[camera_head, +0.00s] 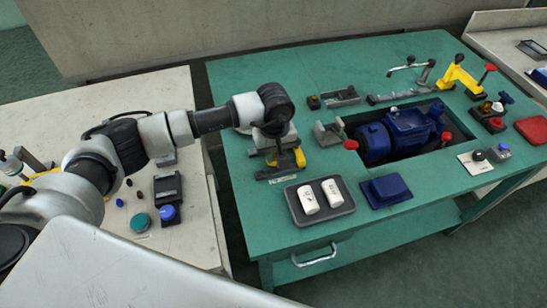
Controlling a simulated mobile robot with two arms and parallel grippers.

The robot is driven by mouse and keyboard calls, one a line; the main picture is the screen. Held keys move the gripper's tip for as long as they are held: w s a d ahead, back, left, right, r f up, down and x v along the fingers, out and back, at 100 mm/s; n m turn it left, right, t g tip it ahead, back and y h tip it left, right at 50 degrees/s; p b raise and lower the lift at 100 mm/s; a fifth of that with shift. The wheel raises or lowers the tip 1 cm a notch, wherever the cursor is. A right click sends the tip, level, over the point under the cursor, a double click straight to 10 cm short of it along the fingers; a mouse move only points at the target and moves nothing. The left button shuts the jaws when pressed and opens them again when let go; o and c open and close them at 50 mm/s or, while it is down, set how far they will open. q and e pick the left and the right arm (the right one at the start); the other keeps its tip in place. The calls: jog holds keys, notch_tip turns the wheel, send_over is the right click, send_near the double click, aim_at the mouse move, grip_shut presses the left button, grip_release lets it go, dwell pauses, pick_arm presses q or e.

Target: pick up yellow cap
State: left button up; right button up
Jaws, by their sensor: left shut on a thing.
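My left gripper (277,152) points down over the left part of the green table, just above a small dark fixture (282,174). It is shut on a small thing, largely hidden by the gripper. Yellow shows right at the fingers, on what looks like the yellow cap (299,157); its full shape and whether it touches the fixture cannot be told. My right gripper is not in view.
A dark tray (347,212) with two white cylinders and a blue block (387,190) stand in front. A blue pump (405,130) sits in the table's recess. A yellow clamp (458,75) stands at the back right. The pale left table (190,235) holds small parts.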

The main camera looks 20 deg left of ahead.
aim_at(274, 155)
pick_arm(q)
jog(key=shift+r, duration=0.65)
dwell(0.3)
jog(key=shift+r, duration=0.1)
jog(key=shift+r+p, duration=1.1)
jog(key=shift+r, duration=1.05)
